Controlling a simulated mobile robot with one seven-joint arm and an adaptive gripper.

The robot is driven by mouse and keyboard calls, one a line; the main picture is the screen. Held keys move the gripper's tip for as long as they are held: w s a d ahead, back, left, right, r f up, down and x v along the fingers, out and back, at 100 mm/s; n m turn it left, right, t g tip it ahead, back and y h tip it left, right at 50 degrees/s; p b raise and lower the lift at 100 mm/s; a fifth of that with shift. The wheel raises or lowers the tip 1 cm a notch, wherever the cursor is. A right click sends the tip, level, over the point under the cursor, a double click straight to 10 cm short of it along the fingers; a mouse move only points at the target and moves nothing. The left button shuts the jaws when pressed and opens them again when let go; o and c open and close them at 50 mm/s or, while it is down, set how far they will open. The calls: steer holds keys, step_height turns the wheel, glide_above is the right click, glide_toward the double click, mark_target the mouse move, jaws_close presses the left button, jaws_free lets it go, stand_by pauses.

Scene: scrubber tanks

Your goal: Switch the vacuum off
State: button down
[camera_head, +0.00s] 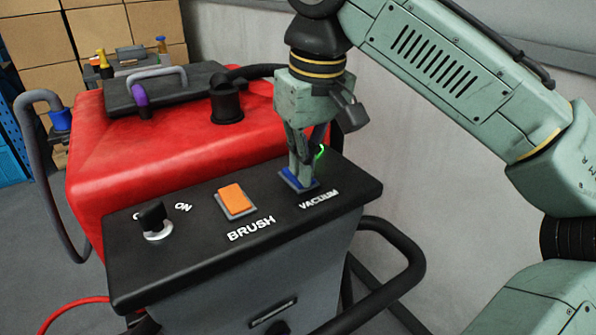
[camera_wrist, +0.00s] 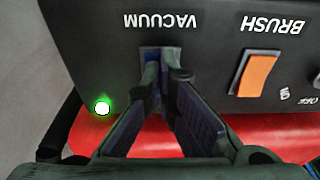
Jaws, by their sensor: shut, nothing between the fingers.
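The blue vacuum switch (camera_head: 291,179) sits on the black control panel above the white VACUUM label (camera_head: 318,200). My gripper (camera_head: 301,178) points down with its shut fingertips at the switch, covering most of it. In the wrist view the fingertips (camera_wrist: 164,74) are together over the switch (camera_wrist: 150,55), just beside the VACUUM label (camera_wrist: 165,21). Whether they press on it cannot be told. A green light (camera_wrist: 102,108) glows beside the switch; in the head view the light (camera_head: 319,152) is partly behind the fingers. The switch's tilt is hidden.
The orange brush switch (camera_head: 236,200) is left of my gripper, with a black key knob (camera_head: 153,216) farther left. A red tank (camera_head: 170,135) with a grey hose (camera_head: 40,98) stands behind the panel (camera_head: 200,255). A black handle bar (camera_head: 405,260) curves out at the right.

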step_height(320, 180, up, 5)
steer(key=p, duration=0.4)
steer(key=shift+r, duration=1)
